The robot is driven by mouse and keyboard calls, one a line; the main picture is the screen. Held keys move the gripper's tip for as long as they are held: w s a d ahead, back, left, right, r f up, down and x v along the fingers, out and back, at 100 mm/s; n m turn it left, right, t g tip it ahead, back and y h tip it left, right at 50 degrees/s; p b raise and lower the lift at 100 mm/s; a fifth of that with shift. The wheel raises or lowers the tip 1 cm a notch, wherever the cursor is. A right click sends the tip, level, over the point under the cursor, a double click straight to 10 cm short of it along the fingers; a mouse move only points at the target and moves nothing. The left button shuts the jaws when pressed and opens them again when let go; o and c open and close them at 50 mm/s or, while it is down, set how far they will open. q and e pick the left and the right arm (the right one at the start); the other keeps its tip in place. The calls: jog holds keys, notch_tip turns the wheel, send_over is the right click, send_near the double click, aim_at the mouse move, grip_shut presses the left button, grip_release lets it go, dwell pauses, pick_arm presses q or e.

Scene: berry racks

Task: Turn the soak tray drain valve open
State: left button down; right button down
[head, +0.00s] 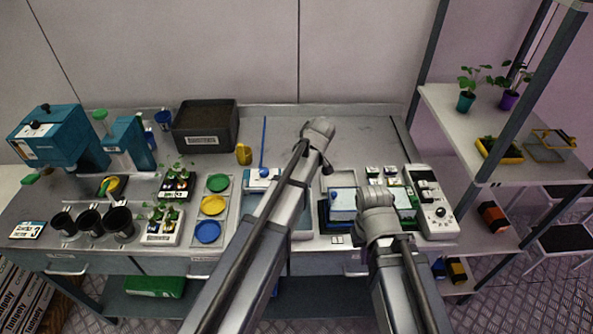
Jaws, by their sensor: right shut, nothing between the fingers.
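A white block with a round blue knob (264,172) stands at the middle of the bench, left of my left arm; I cannot tell whether this is the drain valve or how it is turned. A pale blue-topped tray (342,203) sits to the right, partly behind my right arm; I cannot be sure it is the soak tray. My right gripper (376,203) is at the end of the right arm over this tray's right side, shut and empty, its fingertips hard to make out. My left arm reaches over the bench centre; its gripper is not clear.
A panel with a dial (439,212) stands at the right. Left are coloured discs in a holder (212,204), seedling trays (162,226), black pots (91,222) and a teal machine (58,137). A dark bin (205,125) stands at the back. The back right bench is clear.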

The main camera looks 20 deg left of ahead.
pick_arm(q)
jog(key=c, duration=0.6)
grip_release()
jog(key=shift+c, duration=0.2)
jog(key=shift+r, duration=0.1)
jog(key=p+v, duration=0.7)
jog(key=shift+r, duration=0.25)
jog(key=shift+d, duration=0.1)
jog(key=shift+s, duration=0.1)
